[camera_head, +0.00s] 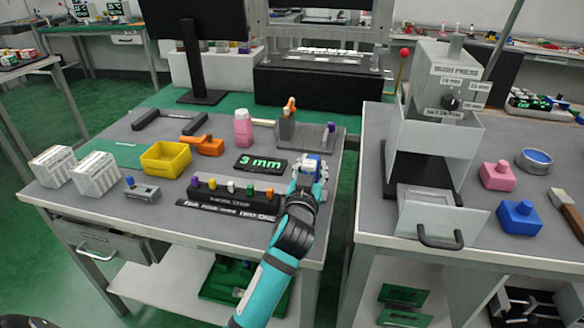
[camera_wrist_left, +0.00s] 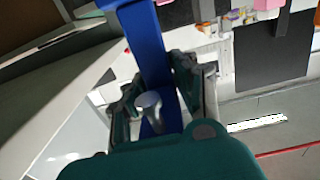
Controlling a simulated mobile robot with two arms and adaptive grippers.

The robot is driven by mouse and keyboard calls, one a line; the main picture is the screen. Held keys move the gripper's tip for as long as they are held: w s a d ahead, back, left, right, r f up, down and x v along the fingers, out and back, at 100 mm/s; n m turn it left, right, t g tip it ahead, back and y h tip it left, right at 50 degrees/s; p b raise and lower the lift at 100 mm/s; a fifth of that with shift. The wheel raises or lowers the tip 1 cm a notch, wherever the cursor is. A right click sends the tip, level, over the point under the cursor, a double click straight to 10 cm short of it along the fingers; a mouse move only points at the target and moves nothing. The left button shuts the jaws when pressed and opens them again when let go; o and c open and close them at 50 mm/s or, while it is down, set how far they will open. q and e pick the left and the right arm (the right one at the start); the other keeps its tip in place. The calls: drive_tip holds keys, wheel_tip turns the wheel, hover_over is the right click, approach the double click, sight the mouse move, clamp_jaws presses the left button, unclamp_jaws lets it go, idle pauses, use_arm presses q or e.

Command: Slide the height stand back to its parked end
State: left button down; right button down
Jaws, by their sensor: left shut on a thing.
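My left gripper (camera_head: 307,176) is at the right front of the left workbench, at the end of the teal arm. It is shut on a blue upright (camera_head: 314,160). In the left wrist view this blue upright (camera_wrist_left: 148,45) stands between the fingers (camera_wrist_left: 158,95), with a silver knob (camera_wrist_left: 149,103) in front of it. The gripper hides most of the piece and its base in the head view, so I cannot tell how far along any track it sits. My right gripper is not in view.
A black strip with several coloured pegs (camera_head: 229,204) lies left of the gripper. A yellow bin (camera_head: 166,160) is further left. A gap separates this bench from the right bench (camera_head: 365,205).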

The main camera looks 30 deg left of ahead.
use_arm(q)
drive_tip(key=shift+d+f, duration=0.1)
drive_tip(key=shift+d, duration=0.05)
drive_tip(key=c, duration=1)
unclamp_jaws()
drive_tip(key=shift+d, duration=0.2)
drive_tip(key=shift+c, duration=0.2)
drive_tip(key=v, duration=1.2)
drive_tip(key=shift+a, duration=0.1)
